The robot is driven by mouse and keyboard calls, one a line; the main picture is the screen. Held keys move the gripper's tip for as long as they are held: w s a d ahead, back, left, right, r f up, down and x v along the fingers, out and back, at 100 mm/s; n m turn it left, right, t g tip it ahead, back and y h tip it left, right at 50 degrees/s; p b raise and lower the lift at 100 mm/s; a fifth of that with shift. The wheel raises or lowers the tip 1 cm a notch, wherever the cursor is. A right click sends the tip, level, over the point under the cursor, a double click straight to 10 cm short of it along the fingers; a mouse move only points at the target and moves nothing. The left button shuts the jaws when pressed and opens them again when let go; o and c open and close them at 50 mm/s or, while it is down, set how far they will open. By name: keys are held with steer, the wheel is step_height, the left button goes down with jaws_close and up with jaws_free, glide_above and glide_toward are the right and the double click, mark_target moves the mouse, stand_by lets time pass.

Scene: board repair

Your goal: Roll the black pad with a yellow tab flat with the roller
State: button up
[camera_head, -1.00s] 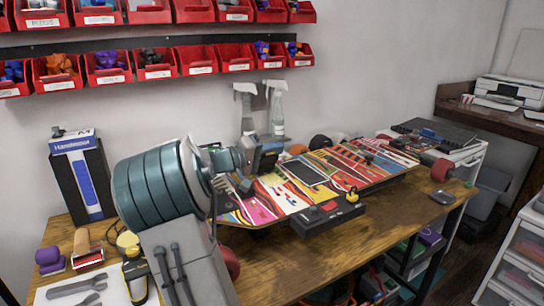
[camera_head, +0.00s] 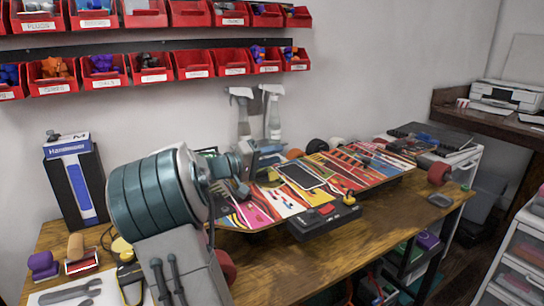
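A dark rectangular pad (camera_head: 302,176) with a pale outline lies on the colourful skateboard deck (camera_head: 262,212). I cannot make out a yellow tab on it. A small yellow piece (camera_head: 349,197) shows at the deck's near edge, by a black box. My gripper (camera_head: 248,165) is over the left part of the deck, left of the pad, partly hidden by my arm. Its fingers are too small and covered to show whether they are open or hold anything. A tan cylinder on a red and white base (camera_head: 78,252), at the left of the table, may be the roller.
A purple object (camera_head: 43,265), tools on a white sheet and a tall black box (camera_head: 78,185) are at left. The wooden table's (camera_head: 350,245) front right is mostly clear.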

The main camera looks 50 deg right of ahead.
steer(key=shift+a, duration=0.1)
steer(key=p+v, duration=0.1)
steer(key=v, duration=1.2)
steer(key=shift+w+a, duration=0.1)
steer(key=shift+a, duration=0.2)
steer(key=s+y+p, duration=0.1)
steer(key=s+a+n+y+p, duration=0.1)
steer(key=s+p, duration=0.1)
steer(key=s+a+t+y+p, duration=0.1)
steer(key=shift+s+r+y+p, duration=0.1)
steer(key=shift+s+y+p, duration=0.05)
steer(key=shift+y+p, duration=0.25)
steer(key=s+a+r+n+t+y+p, duration=0.2)
steer(key=s+a+y+p, duration=0.2)
steer(key=a, duration=0.5)
steer(key=s+a+r+n+t+y+p, duration=0.2)
steer(key=s+a+y+p, duration=0.3)
steer(key=a, duration=0.4)
steer(key=s+a+r+n+t+y+p, duration=0.2)
steer(key=s+a+t+y+p, duration=0.1)
steer(key=a, duration=0.6)
steer(key=s+y+p, duration=0.1)
steer(key=s+p, duration=0.1)
steer(key=p, duration=0.1)
steer(key=shift+s+a+r+n+p, duration=0.25)
steer(key=shift+s+a+n+p, duration=0.05)
steer(key=shift+p, duration=0.1)
